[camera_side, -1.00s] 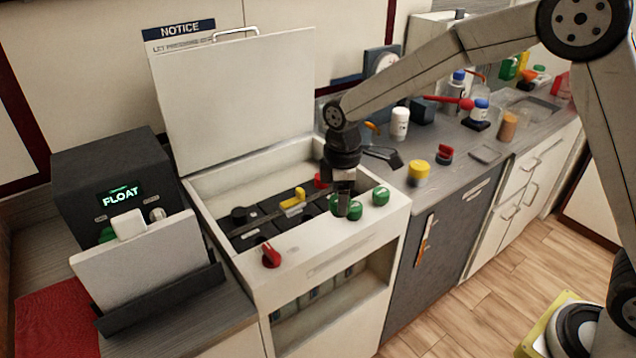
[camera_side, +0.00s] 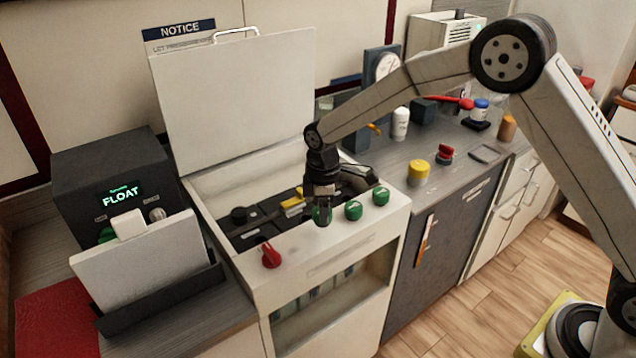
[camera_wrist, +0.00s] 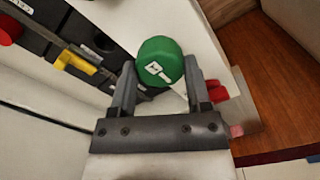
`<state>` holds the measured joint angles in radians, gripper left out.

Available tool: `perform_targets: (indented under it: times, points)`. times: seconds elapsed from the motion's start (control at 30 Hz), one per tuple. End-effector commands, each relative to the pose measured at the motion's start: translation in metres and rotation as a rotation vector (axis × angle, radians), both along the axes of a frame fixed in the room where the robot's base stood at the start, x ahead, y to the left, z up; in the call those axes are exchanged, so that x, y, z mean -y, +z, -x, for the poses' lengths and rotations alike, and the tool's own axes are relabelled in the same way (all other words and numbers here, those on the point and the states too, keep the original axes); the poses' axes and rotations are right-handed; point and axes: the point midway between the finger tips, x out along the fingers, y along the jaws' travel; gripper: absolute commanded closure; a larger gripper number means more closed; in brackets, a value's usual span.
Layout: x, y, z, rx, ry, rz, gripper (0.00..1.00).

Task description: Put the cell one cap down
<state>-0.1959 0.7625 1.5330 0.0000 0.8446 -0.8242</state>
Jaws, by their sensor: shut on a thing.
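My gripper (camera_side: 323,217) is shut on a green cap, seen between its fingers in the wrist view (camera_wrist: 160,62), with a white mark on its top. The cap is over the front ledge of the open white cabinet (camera_side: 295,250); I cannot tell whether it touches the ledge. Two other green caps (camera_side: 353,210) (camera_side: 380,195) sit on the ledge to the right. A red cap (camera_side: 270,255) sits on the ledge to the left.
The cabinet's white lid (camera_side: 235,105) stands raised at the back. A display box (camera_side: 110,180) reading FLOAT and a white panel (camera_side: 145,260) stand at left. The grey counter at right holds a yellow-topped jar (camera_side: 418,172), a white bottle (camera_side: 400,124) and other items.

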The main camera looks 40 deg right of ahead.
Motion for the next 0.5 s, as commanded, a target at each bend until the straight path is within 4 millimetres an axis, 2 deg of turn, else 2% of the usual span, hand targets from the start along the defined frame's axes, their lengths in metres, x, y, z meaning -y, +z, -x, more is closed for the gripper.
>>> perform_targets:
  times: [0.2, 0.5]
  points:
    - [0.000, -0.025, 0.001, -0.003, 0.000, 0.001, 0.90]
    - [0.000, -0.028, 0.001, -0.001, 0.000, 0.000, 0.90]
